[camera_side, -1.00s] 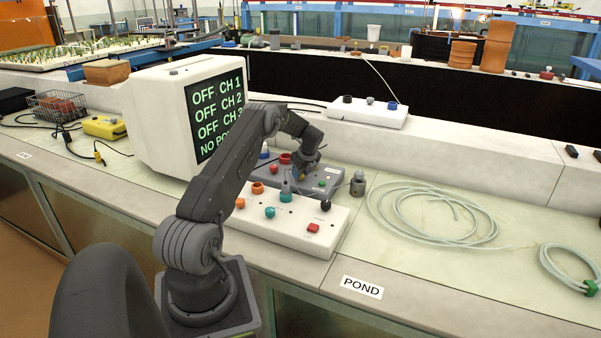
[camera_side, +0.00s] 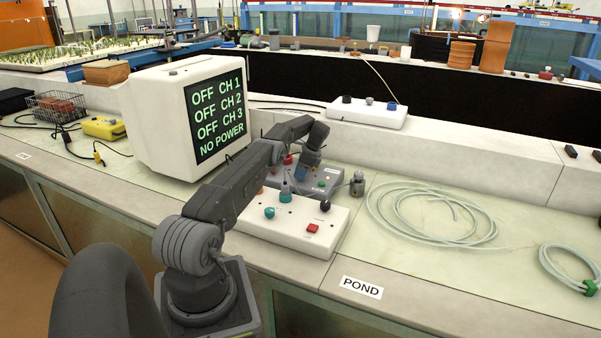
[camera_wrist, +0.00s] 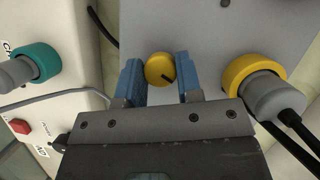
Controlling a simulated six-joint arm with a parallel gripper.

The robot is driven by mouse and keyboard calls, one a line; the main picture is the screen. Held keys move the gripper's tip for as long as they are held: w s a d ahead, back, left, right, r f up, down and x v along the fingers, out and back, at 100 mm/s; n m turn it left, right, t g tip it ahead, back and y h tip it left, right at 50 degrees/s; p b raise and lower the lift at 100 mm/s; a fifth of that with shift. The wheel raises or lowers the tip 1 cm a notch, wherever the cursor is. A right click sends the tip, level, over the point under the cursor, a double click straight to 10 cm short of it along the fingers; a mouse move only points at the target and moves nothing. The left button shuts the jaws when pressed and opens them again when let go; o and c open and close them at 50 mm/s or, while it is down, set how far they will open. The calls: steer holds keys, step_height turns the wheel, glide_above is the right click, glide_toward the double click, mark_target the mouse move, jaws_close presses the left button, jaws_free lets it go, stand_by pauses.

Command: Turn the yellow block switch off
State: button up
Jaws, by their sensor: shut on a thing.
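The yellow block switch is a round yellow knob (camera_wrist: 159,69) with a dark pointer mark towards the lower right, on a grey box (camera_wrist: 190,35) in the wrist view. My gripper (camera_wrist: 159,80) has one blue finger on each side of the knob and is shut on it. In the side view my gripper (camera_side: 309,168) is over the grey box (camera_side: 326,187), pointing down. I cannot make out the yellow knob there, behind the fingers. The monitor (camera_side: 217,118) reads OFF for CH 1, CH 2 and CH 3, and NO POWER.
A yellow socket (camera_wrist: 238,73) with a grey plug (camera_wrist: 274,97) is right of the knob in the wrist view. A white panel (camera_side: 283,222) with knobs and a red button (camera_side: 312,228) stands in front of the grey box. Coiled tubing (camera_side: 432,215) lies to the right.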

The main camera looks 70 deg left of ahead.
steer(key=shift+n, duration=0.5)
stand_by(0.3)
steer(key=o, duration=0.9)
steer(key=shift+o, duration=0.2)
steer(key=shift+a+m, duration=0.1)
steer(key=shift+m, duration=0.3)
